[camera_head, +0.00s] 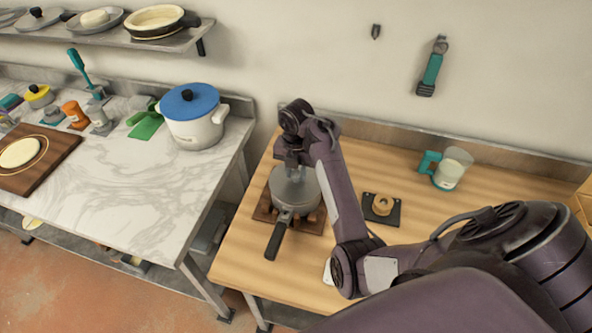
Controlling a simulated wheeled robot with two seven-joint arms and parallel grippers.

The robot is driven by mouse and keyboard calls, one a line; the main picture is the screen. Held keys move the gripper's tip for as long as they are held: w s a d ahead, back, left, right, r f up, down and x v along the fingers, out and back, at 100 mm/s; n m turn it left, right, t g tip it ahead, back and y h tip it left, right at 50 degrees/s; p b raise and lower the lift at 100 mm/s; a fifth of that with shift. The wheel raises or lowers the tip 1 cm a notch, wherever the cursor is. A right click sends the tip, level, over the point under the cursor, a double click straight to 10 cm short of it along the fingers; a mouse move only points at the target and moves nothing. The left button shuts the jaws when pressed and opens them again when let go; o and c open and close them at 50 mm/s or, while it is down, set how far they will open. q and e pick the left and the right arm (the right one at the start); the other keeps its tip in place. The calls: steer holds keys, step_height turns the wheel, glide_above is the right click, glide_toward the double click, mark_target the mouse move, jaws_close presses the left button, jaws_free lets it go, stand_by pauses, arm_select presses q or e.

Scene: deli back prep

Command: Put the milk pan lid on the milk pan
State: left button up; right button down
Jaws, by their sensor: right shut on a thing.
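The grey milk pan (288,210) stands on a dark wooden trivet (262,211) on the wooden table, its black handle pointing toward the front. The grey milk pan lid (306,188) is at the pan's top, below my right gripper. My right gripper (293,172) points down over the pan and is shut on the lid. The lid's knob is hidden by the fingers. The lid looks roughly level and over the pan; I cannot tell whether it touches the rim all round. My left gripper is not in view.
A board with a tan ring (382,205) and a teal-handled jug (451,168) stand to the right on the wooden table (245,256). The marble counter (150,195) at left holds a white pot with a blue lid (194,118). My right arm crosses the table's right side.

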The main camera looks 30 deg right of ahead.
steer(key=shift+f, duration=0.6)
stand_by(0.3)
steer(key=c, duration=1)
jaws_free()
steer(key=shift+c, duration=0.2)
steer(key=shift+r, duration=0.1)
steer(key=shift+r, duration=3.9)
